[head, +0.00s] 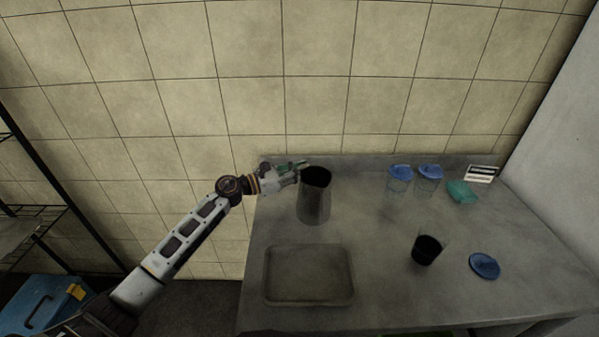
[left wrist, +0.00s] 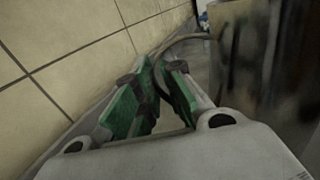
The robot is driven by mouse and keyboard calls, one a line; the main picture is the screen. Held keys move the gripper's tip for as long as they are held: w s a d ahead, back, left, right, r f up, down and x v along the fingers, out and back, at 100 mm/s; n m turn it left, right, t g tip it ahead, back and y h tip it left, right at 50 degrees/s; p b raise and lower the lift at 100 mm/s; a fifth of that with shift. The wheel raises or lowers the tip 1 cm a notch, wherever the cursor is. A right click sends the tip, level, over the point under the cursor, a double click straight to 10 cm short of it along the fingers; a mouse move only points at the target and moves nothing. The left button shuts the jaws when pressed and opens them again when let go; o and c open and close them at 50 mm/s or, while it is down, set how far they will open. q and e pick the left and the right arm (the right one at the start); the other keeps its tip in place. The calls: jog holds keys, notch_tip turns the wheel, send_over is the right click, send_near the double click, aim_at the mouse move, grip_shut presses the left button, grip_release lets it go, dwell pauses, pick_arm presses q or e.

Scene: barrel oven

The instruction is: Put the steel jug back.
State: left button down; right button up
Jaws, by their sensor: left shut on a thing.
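The steel jug (head: 314,207) is upright at the back left of the grey counter, with a dark open mouth. In the head view it appears to stand on the counter behind the tray, though a small gap beneath it cannot be ruled out. My left gripper (head: 298,165) reaches in from the left, beside the jug's upper left side. In the left wrist view the green-padded fingers (left wrist: 157,84) are closed together on the jug's curved handle (left wrist: 183,40), with the jug's body (left wrist: 262,58) to the right. My right gripper is not in view.
A shallow metal tray (head: 309,300) lies in front of the jug. To the right are two clear containers with blue lids (head: 400,172) (head: 430,171), a teal item (head: 462,191), a small card (head: 481,173), a dark-filled cup (head: 427,250) and a loose blue lid (head: 485,265). The counter between is clear.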

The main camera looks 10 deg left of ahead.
pick_arm(q)
jog(key=c, duration=1.5)
grip_release()
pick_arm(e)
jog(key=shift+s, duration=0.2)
pick_arm(q)
jog(key=shift+v, duration=0.9)
jog(key=b+v, duration=0.1)
jog(key=v, duration=0.6)
jog(key=shift+s+a+f, duration=0.1)
jog(key=shift+s+a, duration=0.05)
jog(key=shift+v, duration=1.05)
jog(key=shift+s+a, duration=0.2)
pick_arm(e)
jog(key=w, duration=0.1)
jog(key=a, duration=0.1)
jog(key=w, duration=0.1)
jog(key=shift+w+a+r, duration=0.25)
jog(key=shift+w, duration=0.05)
pick_arm(q)
jog(key=shift+a, duration=0.1)
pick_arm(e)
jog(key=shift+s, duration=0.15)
